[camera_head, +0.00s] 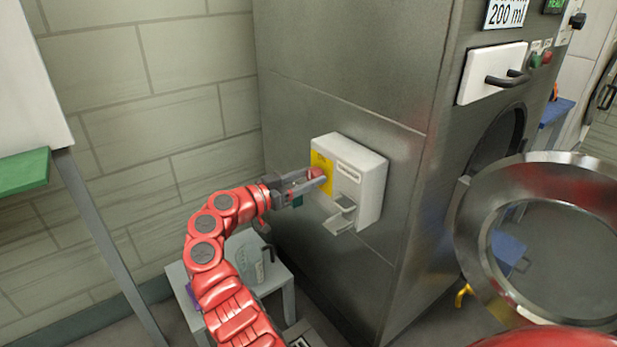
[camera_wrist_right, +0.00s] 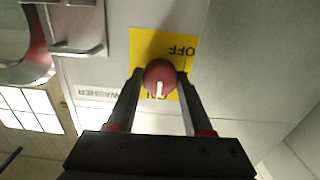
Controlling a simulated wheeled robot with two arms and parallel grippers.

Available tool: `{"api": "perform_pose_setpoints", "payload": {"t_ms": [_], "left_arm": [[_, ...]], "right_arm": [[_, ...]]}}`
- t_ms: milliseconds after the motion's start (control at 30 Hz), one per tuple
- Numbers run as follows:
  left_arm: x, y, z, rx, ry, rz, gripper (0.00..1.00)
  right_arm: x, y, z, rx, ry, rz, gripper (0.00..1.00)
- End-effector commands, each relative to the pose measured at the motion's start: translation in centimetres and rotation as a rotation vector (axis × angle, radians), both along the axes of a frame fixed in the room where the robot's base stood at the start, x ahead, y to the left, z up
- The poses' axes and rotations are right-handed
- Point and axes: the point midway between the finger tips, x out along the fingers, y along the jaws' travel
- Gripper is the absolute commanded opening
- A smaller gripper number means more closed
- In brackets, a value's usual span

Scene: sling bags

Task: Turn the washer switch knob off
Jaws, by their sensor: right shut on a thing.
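The washer switch knob is a round red knob (camera_head: 315,173) on the front of a white switch box (camera_head: 368,190). It also shows in the right wrist view (camera_wrist_right: 159,72), with a white pointer mark. The yellow label (camera_wrist_right: 143,42) behind it reads OFF, upside down, at the top; lettering at the bottom is partly hidden by the knob. The mark points down in that view, away from OFF. My right gripper (camera_head: 313,182) is shut on the knob, one finger on each side. My left gripper is not in view.
The box sits on a steel machine's side panel (camera_head: 330,100), with a small bracket (camera_head: 342,215) below the knob. A round metal door (camera_head: 475,235) stands open at the right. A small grey table (camera_head: 288,295) with a grey jug (camera_head: 250,262) stands below my right arm.

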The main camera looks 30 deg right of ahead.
Motion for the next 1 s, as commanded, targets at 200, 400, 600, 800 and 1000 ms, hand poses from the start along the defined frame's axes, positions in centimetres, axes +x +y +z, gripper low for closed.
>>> {"api": "perform_pose_setpoints", "payload": {"t_ms": [200, 400, 600, 800, 1000], "left_arm": [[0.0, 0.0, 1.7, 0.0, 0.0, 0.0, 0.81], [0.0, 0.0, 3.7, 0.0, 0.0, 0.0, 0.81], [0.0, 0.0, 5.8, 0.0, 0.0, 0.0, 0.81], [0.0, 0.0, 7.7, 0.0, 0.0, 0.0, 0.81], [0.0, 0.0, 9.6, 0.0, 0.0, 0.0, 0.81]], "right_arm": [[0.0, 0.0, 0.4, -0.015, 0.106, 0.0, 0.0], [0.1, 0.0, 0.6, -0.038, 0.27, 0.001, 0.0], [0.1, 0.0, 0.6, -0.065, 0.458, 0.001, 0.0], [0.1, 0.1, 0.5, -0.092, 0.649, 0.001, 0.0], [0.1, 0.0, 0.5, -0.118, 0.838, 0.001, 0.0]]}}
